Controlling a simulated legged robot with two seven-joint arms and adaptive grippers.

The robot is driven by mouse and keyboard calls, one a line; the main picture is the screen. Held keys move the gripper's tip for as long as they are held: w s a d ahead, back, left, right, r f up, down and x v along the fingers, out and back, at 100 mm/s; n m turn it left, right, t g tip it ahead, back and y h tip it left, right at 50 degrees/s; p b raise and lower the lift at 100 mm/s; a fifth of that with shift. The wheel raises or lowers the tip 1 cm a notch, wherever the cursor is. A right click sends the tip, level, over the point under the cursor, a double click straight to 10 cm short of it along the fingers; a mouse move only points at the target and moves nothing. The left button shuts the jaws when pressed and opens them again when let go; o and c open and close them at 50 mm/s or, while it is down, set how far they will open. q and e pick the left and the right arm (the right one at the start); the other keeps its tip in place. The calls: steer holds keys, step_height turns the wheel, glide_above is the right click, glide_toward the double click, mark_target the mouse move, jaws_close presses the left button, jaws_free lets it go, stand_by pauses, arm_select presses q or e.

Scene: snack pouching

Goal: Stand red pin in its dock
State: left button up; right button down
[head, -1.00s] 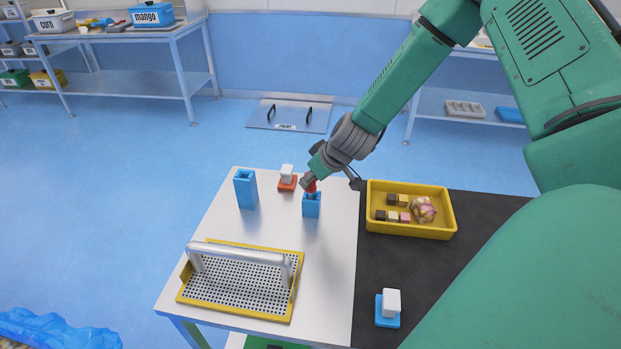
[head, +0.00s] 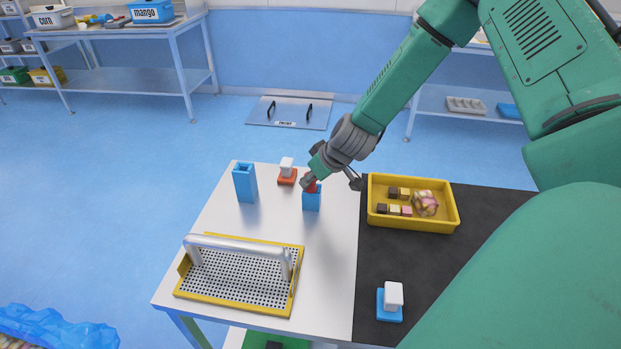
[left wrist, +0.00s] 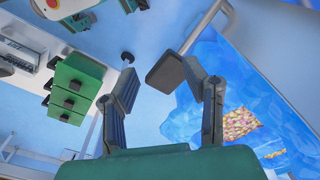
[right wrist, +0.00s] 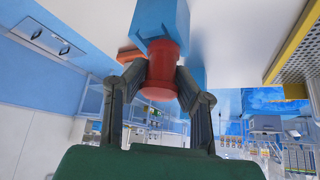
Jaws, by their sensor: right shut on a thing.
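The red pin (right wrist: 163,72) is between the fingers of my right gripper (right wrist: 160,85), which is shut on it. In the right wrist view the pin's far end meets the mouth of a blue square dock (right wrist: 162,20). In the head view a little red shows at the top of this dock (head: 312,200), under my right gripper (head: 308,184). How deep the pin sits inside is hidden. My left gripper (left wrist: 150,85) has its fingers apart and holds nothing; it is outside the head view.
A taller blue holder (head: 245,183) stands left of the dock. A red-based white block (head: 287,172) is behind it. A yellow tray (head: 412,227) with small blocks and a bag is at right. A perforated yellow-edged rack (head: 235,285) with a handle lies in front.

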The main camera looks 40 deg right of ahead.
steer(key=c, duration=1.2)
jaws_free()
steer(key=v, duration=1.1)
steer(key=shift+s+r, duration=0.2)
steer(key=shift+r, duration=0.1)
